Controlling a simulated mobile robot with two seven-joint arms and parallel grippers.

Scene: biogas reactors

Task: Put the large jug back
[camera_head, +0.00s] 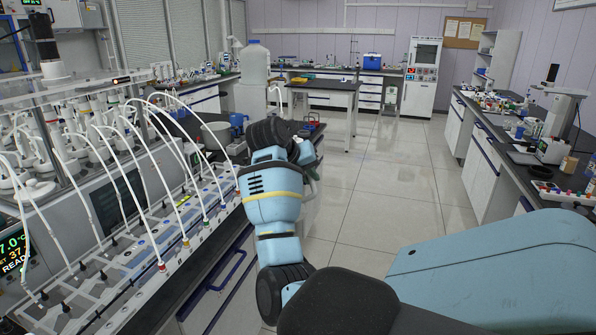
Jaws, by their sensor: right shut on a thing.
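A tall, pale translucent large jug (253,66) with a blue cap shows upright at the upper middle left, beyond the bench. My right arm comes in from the lower right, and its wrist covers the space in front of the jug's lower part. My right gripper (305,153) is at the far end of this arm, mostly hidden behind the wrist and forearm. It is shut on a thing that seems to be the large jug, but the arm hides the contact. My left gripper is not in view.
A bench on the left carries a reactor rack with several arched white tubes (160,180). A grey pot (216,137) and a blue pitcher (238,121) stand near my wrist. A cluttered bench (500,130) runs along the right. The tiled floor (390,180) between is clear.

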